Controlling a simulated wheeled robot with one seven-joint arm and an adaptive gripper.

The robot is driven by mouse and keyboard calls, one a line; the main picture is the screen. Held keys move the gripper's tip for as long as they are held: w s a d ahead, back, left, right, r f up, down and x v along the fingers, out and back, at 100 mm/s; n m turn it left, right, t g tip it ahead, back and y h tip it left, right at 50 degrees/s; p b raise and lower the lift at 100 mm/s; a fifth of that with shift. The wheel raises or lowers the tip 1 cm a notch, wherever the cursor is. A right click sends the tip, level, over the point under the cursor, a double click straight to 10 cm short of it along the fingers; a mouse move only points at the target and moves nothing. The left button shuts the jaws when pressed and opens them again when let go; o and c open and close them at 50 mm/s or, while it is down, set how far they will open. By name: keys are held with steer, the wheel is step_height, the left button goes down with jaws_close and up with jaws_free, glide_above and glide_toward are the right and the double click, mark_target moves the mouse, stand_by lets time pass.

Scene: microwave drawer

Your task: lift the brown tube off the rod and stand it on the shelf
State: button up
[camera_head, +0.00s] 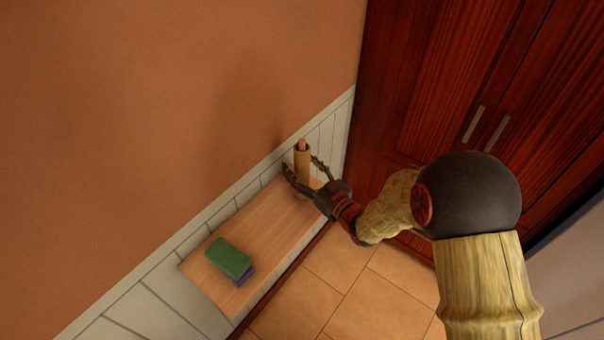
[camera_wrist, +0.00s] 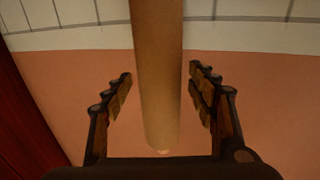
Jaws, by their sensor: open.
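The brown tube (camera_head: 301,162) stands upright at the far end of the wooden shelf (camera_head: 262,228), close to the wall. The lighter tip of the rod (camera_head: 301,144) shows at the tube's top; the rest of the rod is hidden inside. My gripper (camera_head: 303,170) is open, one finger on each side of the tube. In the wrist view the tube (camera_wrist: 157,65) runs between the two open fingers, with a visible gap on both sides. A bit of the rod (camera_wrist: 163,152) shows at its end. The tube's foot is partly hidden by my gripper in the head view.
A green block (camera_head: 229,257) lies on a purple one (camera_head: 246,277) at the shelf's near end. The middle of the shelf is bare. An orange wall (camera_head: 170,110) with white tiles runs behind. A dark red cabinet (camera_head: 440,90) stands at the right.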

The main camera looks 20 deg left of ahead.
steer(key=shift+c, duration=1.1)
steer(key=c, duration=0.7)
steer(key=shift+r, duration=0.1)
step_height(320, 180, up, 28)
steer(key=p, duration=0.5)
steer(key=shift+f+b, duration=0.55)
steer(key=shift+f, duration=0.3)
